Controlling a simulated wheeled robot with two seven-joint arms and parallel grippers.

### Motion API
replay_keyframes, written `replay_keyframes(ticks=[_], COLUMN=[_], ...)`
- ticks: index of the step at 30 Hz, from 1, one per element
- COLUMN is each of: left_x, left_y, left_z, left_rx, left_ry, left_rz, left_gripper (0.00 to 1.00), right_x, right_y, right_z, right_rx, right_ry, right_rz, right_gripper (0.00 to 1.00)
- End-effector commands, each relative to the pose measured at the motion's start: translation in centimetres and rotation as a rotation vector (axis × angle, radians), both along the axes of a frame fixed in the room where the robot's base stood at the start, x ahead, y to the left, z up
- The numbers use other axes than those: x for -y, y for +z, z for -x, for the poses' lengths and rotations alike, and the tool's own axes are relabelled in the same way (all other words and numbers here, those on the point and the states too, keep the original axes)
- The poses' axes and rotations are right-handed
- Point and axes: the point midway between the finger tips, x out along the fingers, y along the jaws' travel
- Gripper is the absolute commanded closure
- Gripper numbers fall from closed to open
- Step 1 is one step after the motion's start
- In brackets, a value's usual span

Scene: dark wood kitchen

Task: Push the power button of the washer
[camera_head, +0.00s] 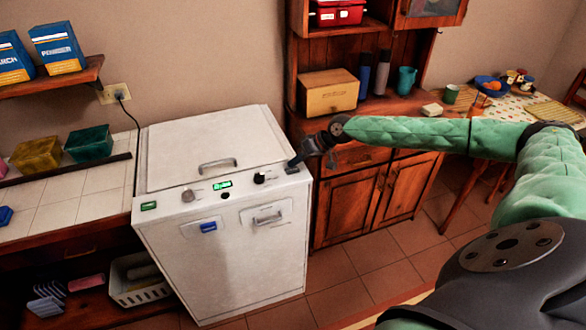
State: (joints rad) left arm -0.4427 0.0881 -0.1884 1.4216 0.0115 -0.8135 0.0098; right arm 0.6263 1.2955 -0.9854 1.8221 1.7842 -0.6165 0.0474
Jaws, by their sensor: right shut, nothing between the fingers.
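The white washer (225,265) stands at the left centre, with its lid (205,140) shut. Its sloped top panel carries a green button (149,206) at the left end, a round knob (188,196), a small green-lit display (222,185) and a dark knob (260,178). My right gripper (294,162) is shut and empty, with its tips at the right end of this panel. A small dark part shows right under the tips; I cannot tell whether they touch it. Which control is the power button cannot be read. My left gripper is not in view.
A wooden cabinet (345,208) stands close to the washer's right, with a wooden box (328,92) on it. A tiled counter (75,195) adjoins the left side. A white basket (139,285) sits low at left. Floor tiles (350,270) are open in front.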

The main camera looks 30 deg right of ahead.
Motion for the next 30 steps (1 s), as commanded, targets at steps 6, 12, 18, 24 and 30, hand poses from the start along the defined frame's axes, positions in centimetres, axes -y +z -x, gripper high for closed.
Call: replay_keyframes(ticks=[6,12,18,24,30], left_x=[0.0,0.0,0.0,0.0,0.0], left_y=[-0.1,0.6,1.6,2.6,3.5], left_z=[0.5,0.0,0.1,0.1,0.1], left_rx=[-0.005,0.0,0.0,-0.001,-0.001], left_ry=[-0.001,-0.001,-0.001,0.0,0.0], left_rz=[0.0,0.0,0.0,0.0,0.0], left_gripper=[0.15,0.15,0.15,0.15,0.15], right_x=[0.0,0.0,0.0,0.0,0.0], right_y=[-0.1,0.8,2.3,4.0,5.6], right_z=[0.0,0.0,0.1,0.0,0.0], right_rx=[-0.001,0.0,-0.002,-0.001,0.0], right_ry=[0.001,0.0,0.0,0.0,0.0], right_rz=[0.0,0.0,0.0,-0.001,0.0], right_gripper=[1.0,1.0,1.0,1.0,1.0])
